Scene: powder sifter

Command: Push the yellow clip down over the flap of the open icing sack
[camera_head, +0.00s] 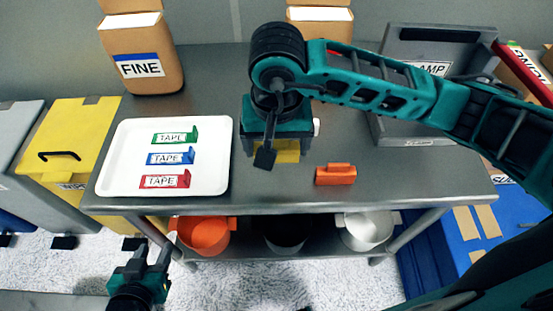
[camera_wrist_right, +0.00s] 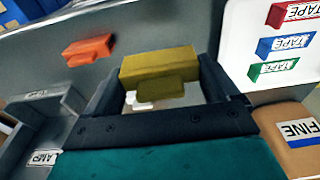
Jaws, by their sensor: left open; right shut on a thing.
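My right gripper (camera_head: 277,135) points down above the table, shut on the yellow clip (camera_head: 289,153). In the right wrist view the yellow clip (camera_wrist_right: 158,64) sits between both fingers of my right gripper (camera_wrist_right: 160,82). At the far right edge stands a brown sack (camera_head: 516,82) with a tilted label that seems to read ICING; my right arm and the frame edge hide much of it, and its flap is not clear. My left gripper (camera_head: 140,262) is open and empty, low in front of the table, far from the clip.
An orange clip (camera_head: 335,175) lies on the metal table (camera_head: 260,190). A white tray (camera_head: 108,180) holds three TAPE pieces. A FINE sack (camera_head: 150,85) and another sack (camera_head: 322,28) stand behind. A grey case (camera_head: 400,125) stands back right. Bowls sit on the lower shelf.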

